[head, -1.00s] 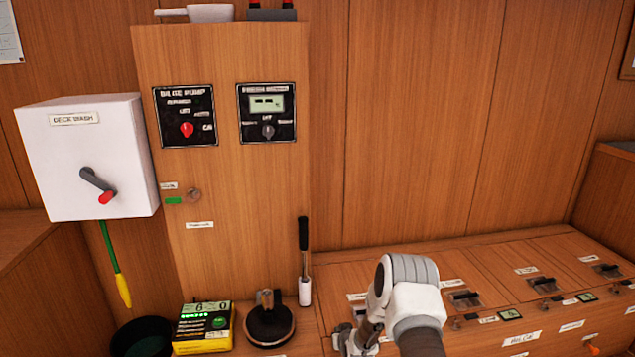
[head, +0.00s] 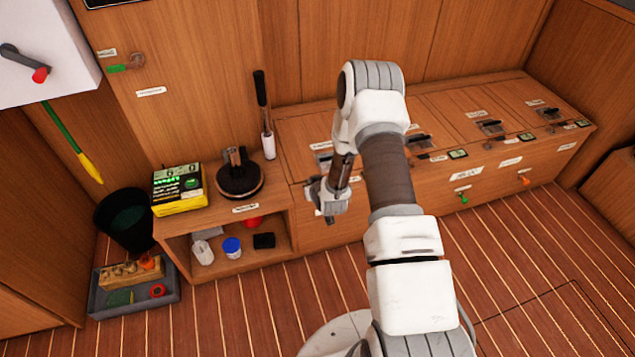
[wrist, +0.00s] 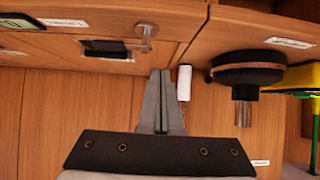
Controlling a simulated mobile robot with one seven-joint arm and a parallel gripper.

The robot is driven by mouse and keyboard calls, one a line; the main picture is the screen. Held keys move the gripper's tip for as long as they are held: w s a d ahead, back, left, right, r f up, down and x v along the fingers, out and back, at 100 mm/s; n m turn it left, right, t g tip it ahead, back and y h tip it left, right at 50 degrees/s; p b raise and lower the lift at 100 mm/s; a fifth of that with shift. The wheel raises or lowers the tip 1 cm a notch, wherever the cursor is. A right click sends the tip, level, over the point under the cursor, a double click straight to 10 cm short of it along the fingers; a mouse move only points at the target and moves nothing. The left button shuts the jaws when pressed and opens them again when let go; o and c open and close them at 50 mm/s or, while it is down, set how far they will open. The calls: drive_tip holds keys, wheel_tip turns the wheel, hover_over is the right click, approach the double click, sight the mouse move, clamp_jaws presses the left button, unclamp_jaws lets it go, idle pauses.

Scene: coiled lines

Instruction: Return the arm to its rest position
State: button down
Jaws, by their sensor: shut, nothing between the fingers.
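My arm rises from the bottom of the head view, bends at a high elbow, and its forearm hangs down on the left. My gripper (head: 328,217) hangs in front of the wooden locker bench (head: 345,228), just right of the open shelf unit. In the wrist view my gripper (wrist: 160,75) has its two fingers together, with nothing between them. The wrist picture shows the bench and panel upside down.
Below are a dark bucket (head: 128,240) and a grey tray (head: 105,303). The floor (head: 545,270) at right is clear.

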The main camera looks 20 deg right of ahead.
drive_tip(key=p+v, duration=0.2)
drive_tip(key=v, duration=0.6)
drive_tip(key=shift+s+r, duration=0.1)
